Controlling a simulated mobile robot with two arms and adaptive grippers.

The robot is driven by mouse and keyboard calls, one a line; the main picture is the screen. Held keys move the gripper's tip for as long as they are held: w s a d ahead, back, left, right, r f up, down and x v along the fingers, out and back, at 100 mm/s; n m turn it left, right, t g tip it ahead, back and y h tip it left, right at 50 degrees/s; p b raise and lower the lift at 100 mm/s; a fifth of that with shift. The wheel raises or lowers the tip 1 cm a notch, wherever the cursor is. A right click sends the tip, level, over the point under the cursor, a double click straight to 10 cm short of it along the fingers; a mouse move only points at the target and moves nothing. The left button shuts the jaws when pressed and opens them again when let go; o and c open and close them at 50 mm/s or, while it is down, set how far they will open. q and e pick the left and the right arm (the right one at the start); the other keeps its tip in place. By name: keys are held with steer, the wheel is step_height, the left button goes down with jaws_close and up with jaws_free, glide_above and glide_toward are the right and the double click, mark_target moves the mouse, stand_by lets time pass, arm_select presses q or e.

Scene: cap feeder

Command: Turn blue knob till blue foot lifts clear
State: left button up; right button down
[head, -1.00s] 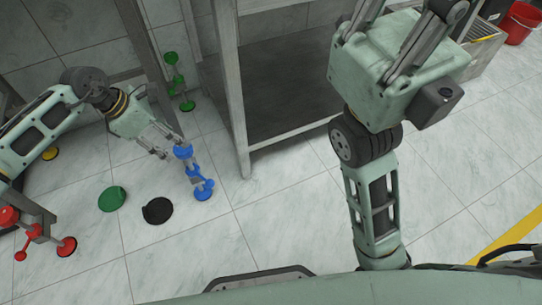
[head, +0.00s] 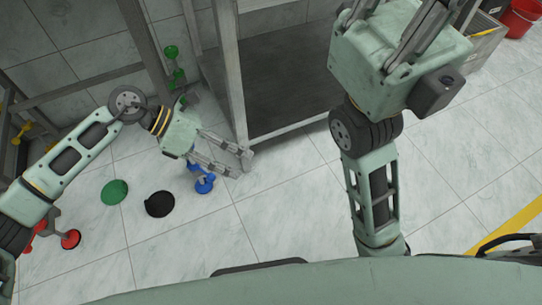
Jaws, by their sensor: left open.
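The blue foot (head: 205,185) is on the tiled floor by the shelf's front leg, with a little of the blue fitting above it. Whether the foot touches the floor is too small to tell. The blue knob at the top is hidden behind my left gripper. My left gripper (head: 238,163) is open, its fingers pointing right toward the shelf leg, above and right of the blue foot. Nothing shows between its fingers. My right gripper (head: 393,25) is at the top right, far from the blue parts; its fingertips leave the picture.
The grey shelf leg (head: 234,90) stands close to my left fingers. A green disc (head: 114,192) and a black disc (head: 160,204) lie on the floor to the left. Red (head: 70,238), yellow (head: 20,133) and green (head: 172,52) fittings stand around. The right floor is mostly clear.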

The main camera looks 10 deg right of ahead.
arm_select(q)
steer(key=s+d+r+n+g+h+p, duration=0.1)
steer(key=s+d+r+g+h, duration=0.2)
steer(key=s+d+r, duration=0.4)
steer(key=shift+s+d+r+h, duration=0.4)
steer(key=shift+s+r+h, duration=0.35)
steer(key=shift+s, duration=0.25)
steer(key=shift+c, duration=0.5)
